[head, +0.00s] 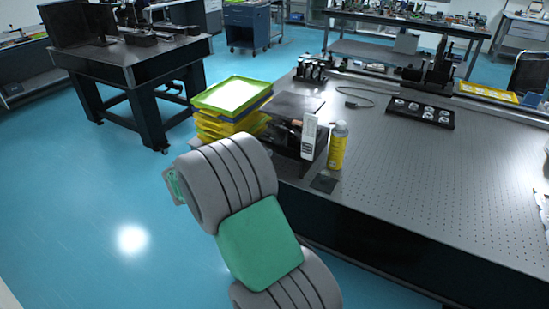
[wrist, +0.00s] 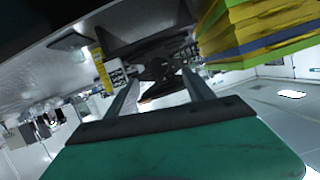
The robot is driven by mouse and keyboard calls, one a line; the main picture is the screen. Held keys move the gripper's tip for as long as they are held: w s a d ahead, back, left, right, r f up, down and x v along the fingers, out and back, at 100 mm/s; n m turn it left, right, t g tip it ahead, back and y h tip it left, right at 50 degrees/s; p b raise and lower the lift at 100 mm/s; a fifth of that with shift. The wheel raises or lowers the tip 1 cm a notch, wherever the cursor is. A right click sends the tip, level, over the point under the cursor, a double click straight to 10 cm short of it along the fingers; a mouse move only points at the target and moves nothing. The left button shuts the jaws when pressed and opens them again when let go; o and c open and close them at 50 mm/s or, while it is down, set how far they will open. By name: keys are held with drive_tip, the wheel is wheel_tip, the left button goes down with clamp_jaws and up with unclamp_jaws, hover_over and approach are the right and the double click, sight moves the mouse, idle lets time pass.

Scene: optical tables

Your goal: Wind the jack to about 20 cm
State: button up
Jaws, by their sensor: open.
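The lab jack (head: 290,107) stands near the left corner of the perforated optical table, a dark flat plate on top and dark parts below. A white upright scale (head: 308,136) with dark markings stands at its right front; the reading is too small to tell. In the wrist view the jack (wrist: 155,55) shows dark beyond my fingers. My gripper (wrist: 158,77) is open, its two fingers apart with nothing visibly held, pointing at the jack. Whether a finger touches the jack's knob I cannot tell. In the head view my arm hides the gripper.
A stack of yellow, blue and green trays (head: 222,108) stands close left of the jack. A yellow bottle (head: 338,148) stands right of the scale. A dark pad (head: 324,183) lies at the optical table's (head: 425,185) front edge. Open blue floor (head: 100,220) lies to the left.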

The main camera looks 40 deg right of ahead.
sight(275, 140)
drive_tip(key=w+d+f+h, duration=0.1)
drive_tip(key=d, duration=0.2)
drive_tip(key=w+d+f+h, duration=0.1)
drive_tip(key=d, duration=0.3)
drive_tip(key=w+d+f+m+h, duration=0.1)
drive_tip(key=w+d, duration=0.1)
drive_tip(key=d, duration=0.2)
drive_tip(key=shift+f+t+h, duration=0.3)
drive_tip(key=shift+t+h, duration=0.1)
clamp_jaws()
